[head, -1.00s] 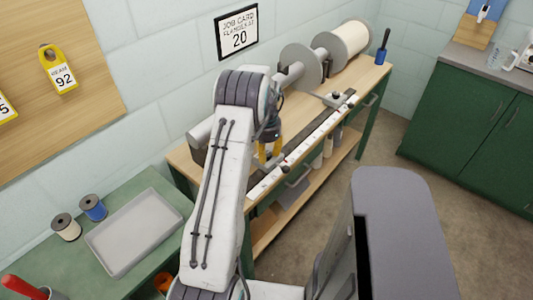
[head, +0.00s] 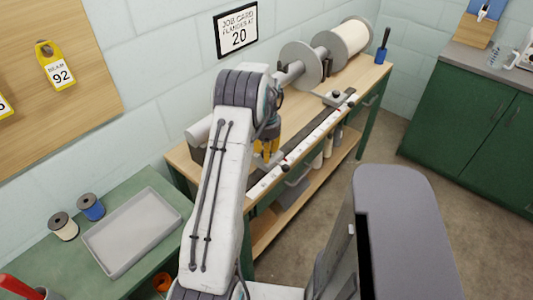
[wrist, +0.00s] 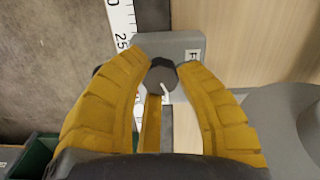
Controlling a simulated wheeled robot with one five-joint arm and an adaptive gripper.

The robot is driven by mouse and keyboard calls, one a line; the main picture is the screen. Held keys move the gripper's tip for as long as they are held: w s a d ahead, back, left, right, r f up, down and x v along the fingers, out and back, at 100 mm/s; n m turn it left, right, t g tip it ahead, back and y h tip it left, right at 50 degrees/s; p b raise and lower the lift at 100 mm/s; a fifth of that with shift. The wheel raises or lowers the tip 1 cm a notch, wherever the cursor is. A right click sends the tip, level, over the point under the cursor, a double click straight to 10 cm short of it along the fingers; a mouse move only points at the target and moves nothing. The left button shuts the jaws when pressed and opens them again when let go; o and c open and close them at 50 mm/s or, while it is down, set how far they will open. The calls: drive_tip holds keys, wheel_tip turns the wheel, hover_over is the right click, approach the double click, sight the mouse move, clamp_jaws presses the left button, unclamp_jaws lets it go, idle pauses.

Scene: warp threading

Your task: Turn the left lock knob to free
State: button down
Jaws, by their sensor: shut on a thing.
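The block bears a white label, of which only a letter like "F" shows; the rest is cut off behind a finger. In the head view my gripper (head: 267,148) is low at the left part of the bench rail, and my arm and fingers hide the knob.
A white scale (head: 305,144) runs along the bench's front edge. Another grey block (head: 335,98) sits farther right on it. A beam with grey flanges (head: 301,65) lies behind. A grey tray (head: 133,230) and spools (head: 91,207) stand on the green table at left.

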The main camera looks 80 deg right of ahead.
drive_tip(key=n, duration=0.3)
drive_tip(key=n+b, duration=0.1)
drive_tip(key=n, duration=0.2)
drive_tip(key=shift+a+f+n, duration=0.15)
drive_tip(key=shift+f+n, duration=0.05)
drive_tip(key=shift+n, duration=0.1)
drive_tip(key=n, duration=0.6)
drive_tip(key=shift+s+n+b, duration=0.1)
drive_tip(key=shift+n+b, duration=0.2)
drive_tip(key=shift+n, duration=0.3)
drive_tip(key=c, duration=0.9)
unclamp_jaws()
drive_tip(key=shift+r, duration=0.1)
drive_tip(key=shift+o, duration=0.3)
drive_tip(key=shift+r, duration=0.15)
drive_tip(key=shift+d+r, duration=0.2)
drive_tip(key=shift+r, duration=0.1)
wheel_tip(320, 180, up, 11)
